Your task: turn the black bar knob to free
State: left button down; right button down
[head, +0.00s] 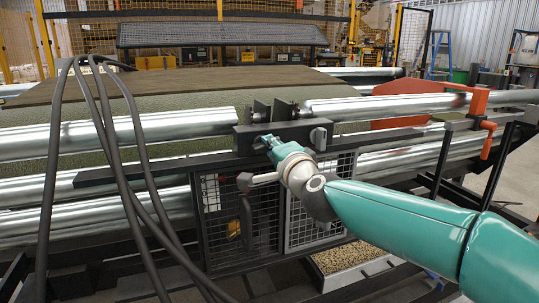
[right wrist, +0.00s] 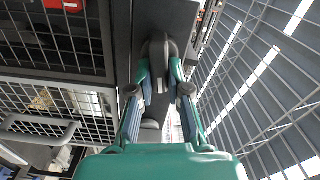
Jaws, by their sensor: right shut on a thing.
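My right gripper (head: 269,142) reaches in from the right to the front of a dark block (head: 244,143) on the machine. The right wrist view shows its two fingers (right wrist: 160,72) closed on either side of the black bar knob (right wrist: 159,47). The knob stands out from a dark panel and lies lengthwise between the fingertips. In the head view the gripper hides the held knob. A second, greyish knob (head: 318,137) sits at the right end of the same block, clear of the fingers. My left gripper is not in view.
Shiny metal rollers (head: 385,107) run across the machine behind the block. Mesh doors (head: 236,215) hang below it. Black hoses (head: 103,130) arch down at the left. An orange-handled lever (head: 487,140) stands to the right.

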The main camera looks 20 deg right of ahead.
jog(key=shift+f+m+b, duration=0.35)
jog(key=shift+m+b, duration=0.15)
jog(key=shift+m, duration=0.6)
jog(key=c, duration=1.1)
grip_release()
jog(key=shift+d, duration=0.15)
jog(key=shift+r, duration=0.1)
jog(key=s, duration=1.2)
jog(key=shift+d, duration=0.15)
